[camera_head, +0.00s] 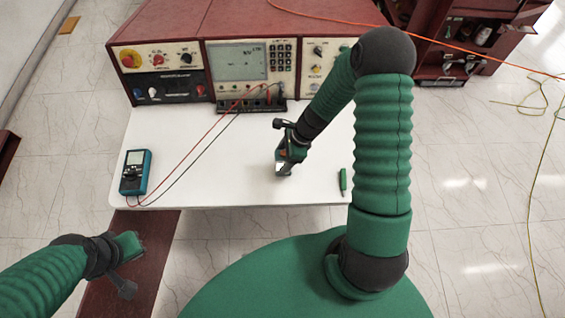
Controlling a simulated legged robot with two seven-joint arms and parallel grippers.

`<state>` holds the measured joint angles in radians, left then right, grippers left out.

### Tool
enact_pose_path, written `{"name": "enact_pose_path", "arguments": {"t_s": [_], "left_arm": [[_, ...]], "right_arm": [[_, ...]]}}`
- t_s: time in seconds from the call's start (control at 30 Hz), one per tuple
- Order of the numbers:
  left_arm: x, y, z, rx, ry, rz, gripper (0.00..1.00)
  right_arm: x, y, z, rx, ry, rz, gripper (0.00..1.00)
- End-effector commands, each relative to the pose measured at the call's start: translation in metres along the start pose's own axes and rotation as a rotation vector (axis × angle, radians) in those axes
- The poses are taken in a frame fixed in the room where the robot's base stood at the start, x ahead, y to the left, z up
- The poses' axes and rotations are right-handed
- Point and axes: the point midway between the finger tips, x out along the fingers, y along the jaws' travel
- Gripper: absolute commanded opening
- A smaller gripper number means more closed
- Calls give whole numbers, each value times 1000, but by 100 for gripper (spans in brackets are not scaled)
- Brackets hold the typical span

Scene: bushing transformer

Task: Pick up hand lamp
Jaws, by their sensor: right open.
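A small, slim green object (343,181), which may be the hand lamp, lies near the front right edge of the white table (220,180). My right gripper (282,170) is open, pointing down over the middle of the table. It is to the left of the green object and apart from it. No object shows clearly between its fingers. My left gripper (128,245) is at the lower left, in front of the table and away from the green object; its jaws are too small to read.
A blue multimeter (135,171) lies at the table's left, with red and dark leads running to the test console (240,62) at the back. A red cabinet (470,45) stands at the back right. The table's front middle and left of centre are clear.

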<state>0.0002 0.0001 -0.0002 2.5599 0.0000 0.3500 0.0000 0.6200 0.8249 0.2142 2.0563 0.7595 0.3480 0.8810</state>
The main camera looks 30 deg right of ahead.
Motion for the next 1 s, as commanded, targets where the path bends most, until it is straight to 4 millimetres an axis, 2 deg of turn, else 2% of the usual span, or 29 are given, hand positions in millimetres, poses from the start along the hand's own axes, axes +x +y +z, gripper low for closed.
{"name": "enact_pose_path", "arguments": {"t_s": [0.03, 0.13, 0.37, 0.87, 1.0], "left_arm": [[0, 0, 0, 0, 0, 0, 0], [1, 0, 0, 0, 0, 0, 0], [1, 0, 0, 0, 0, 0, 0], [1, 0, 0, 0, 0, 0, 0], [1, 0, 0, 0, 0, 0, 0]], "right_arm": [[10, 0, 0, 2, -1, 3, 65], [23, 0, 0, 1, 0, 1, 65], [25, 0, 1, -2, 2, -1, 65], [25, -1, 0, -1, 2, -1, 1], [25, -1, 0, -1, 2, -1, 0]]}}
